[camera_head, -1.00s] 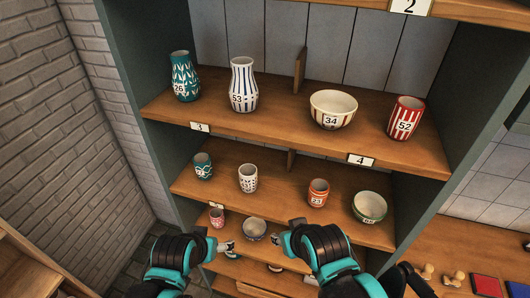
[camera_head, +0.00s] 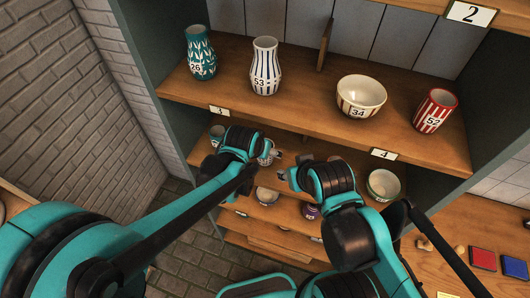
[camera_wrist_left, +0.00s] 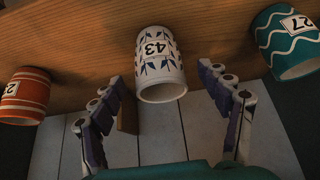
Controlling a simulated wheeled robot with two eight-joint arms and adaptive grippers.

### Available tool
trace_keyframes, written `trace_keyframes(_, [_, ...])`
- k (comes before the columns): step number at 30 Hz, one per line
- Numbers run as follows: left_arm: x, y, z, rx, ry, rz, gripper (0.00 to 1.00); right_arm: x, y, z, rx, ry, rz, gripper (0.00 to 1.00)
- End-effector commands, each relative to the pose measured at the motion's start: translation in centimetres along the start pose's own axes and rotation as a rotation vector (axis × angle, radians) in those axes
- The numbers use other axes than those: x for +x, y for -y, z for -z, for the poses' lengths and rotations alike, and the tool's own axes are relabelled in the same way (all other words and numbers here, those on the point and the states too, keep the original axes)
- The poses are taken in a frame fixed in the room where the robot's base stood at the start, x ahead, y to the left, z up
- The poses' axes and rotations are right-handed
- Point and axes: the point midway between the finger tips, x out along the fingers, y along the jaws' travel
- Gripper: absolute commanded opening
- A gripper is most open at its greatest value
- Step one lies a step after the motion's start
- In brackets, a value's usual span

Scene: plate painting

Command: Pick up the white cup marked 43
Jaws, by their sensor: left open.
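The white cup marked 43 (camera_wrist_left: 160,68), with blue leaf patterns, stands on the middle wooden shelf and appears upside down in the left wrist view. My left gripper (camera_wrist_left: 162,88) is open, its fingers on either side of the cup's near end, with gaps visible; I cannot tell contact. In the head view the cup (camera_head: 266,158) is mostly hidden behind my left gripper (camera_head: 258,150). My right gripper (camera_head: 285,170) is right of it, in front of the shelf; its fingers are too small to read.
The teal cup 27 (camera_wrist_left: 287,42) and the orange cup (camera_wrist_left: 24,97) flank the white cup. A green bowl (camera_head: 383,185) is farther right. The upper shelf (camera_head: 300,100) holds vases 26 and 53, bowl 34 and cup 52. A lower shelf holds a bowl (camera_head: 267,196) and a purple pot (camera_head: 311,211).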

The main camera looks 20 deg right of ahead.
Motion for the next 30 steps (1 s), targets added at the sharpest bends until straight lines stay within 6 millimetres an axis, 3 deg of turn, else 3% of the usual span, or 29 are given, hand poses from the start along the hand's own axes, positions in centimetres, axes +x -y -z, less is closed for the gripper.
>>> trace_keyframes(5, [0.8,0.0,1.2,0.0,0.0,0.0,0.76,-0.1,0.0,0.1,0.0,0.0,0.0,0.39])
trace_keyframes(15, [5.6,0.0,1.2,0.0,0.0,0.0,0.76,0.3,0.0,-0.2,0.0,0.0,0.0,0.39])
trace_keyframes(23, [5.8,0.0,1.2,0.0,0.0,0.0,0.76,0.3,0.0,-0.2,0.0,0.0,0.0,0.39])
trace_keyframes(30, [5.8,0.0,1.2,0.0,0.0,0.0,0.16,0.3,0.0,-0.2,0.0,0.0,0.0,0.39])
